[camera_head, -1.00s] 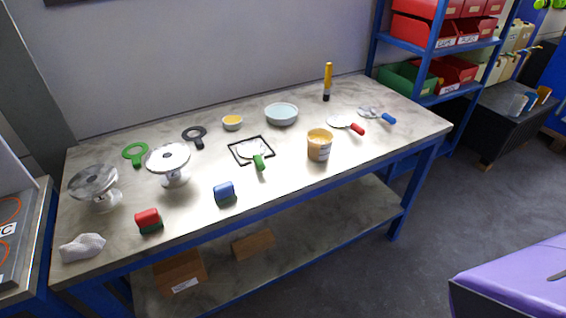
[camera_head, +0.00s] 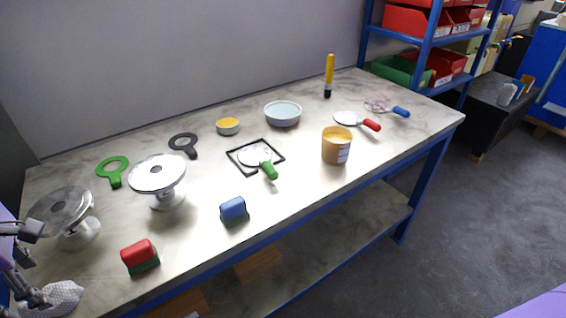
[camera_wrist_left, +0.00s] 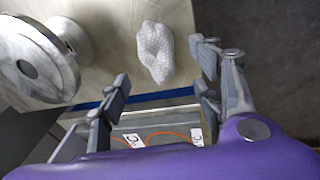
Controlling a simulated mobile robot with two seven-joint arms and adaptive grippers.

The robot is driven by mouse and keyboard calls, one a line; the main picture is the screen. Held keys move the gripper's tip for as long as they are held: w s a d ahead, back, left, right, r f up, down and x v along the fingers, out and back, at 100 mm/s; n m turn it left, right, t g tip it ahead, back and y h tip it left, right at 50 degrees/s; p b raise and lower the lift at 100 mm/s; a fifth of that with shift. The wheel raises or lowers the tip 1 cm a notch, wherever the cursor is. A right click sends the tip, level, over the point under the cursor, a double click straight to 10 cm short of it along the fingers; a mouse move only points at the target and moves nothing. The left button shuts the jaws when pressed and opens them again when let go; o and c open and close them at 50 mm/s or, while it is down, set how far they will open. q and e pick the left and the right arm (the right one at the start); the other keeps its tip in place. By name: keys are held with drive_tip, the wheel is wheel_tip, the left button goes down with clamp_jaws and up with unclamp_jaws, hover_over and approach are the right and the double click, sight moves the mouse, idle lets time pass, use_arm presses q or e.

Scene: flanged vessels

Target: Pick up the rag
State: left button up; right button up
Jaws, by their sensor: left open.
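The rag (camera_head: 58,298) is a crumpled, pale, dotted cloth on the near left corner of the table. In the left wrist view the rag (camera_wrist_left: 155,51) lies on the tabletop near its edge, ahead of the fingers and apart from them. My left gripper (camera_wrist_left: 160,88) is open and empty, its two fingers spread to either side below the rag. In the head view part of my left gripper (camera_head: 24,262) shows at the lower left edge, close to the rag and partly in front of it. My right gripper is not in view.
A flanged vessel (camera_head: 68,214) stands just behind the rag; it also shows in the left wrist view (camera_wrist_left: 36,60). A second vessel (camera_head: 158,178) and a red-green block (camera_head: 140,256) are to the right. The blue table edge (camera_wrist_left: 88,106) runs below the rag.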

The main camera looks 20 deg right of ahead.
sight(66, 295)
use_arm(q)
drive_tip(key=shift+w+a+f, duration=0.1)
drive_tip(key=shift+a+f, duration=0.1)
drive_tip(key=shift+a, duration=0.15)
drive_tip(key=f, duration=0.3)
drive_tip(key=w+f, duration=0.1)
drive_tip(key=f, duration=0.2)
drive_tip(key=shift+w+a+f+p, duration=0.15)
drive_tip(key=shift+f+p, duration=0.2)
drive_tip(key=shift+p, duration=0.05)
drive_tip(key=shift+c, duration=0.5)
drive_tip(key=c, duration=1.1)
drive_tip(key=shift+r, duration=0.1)
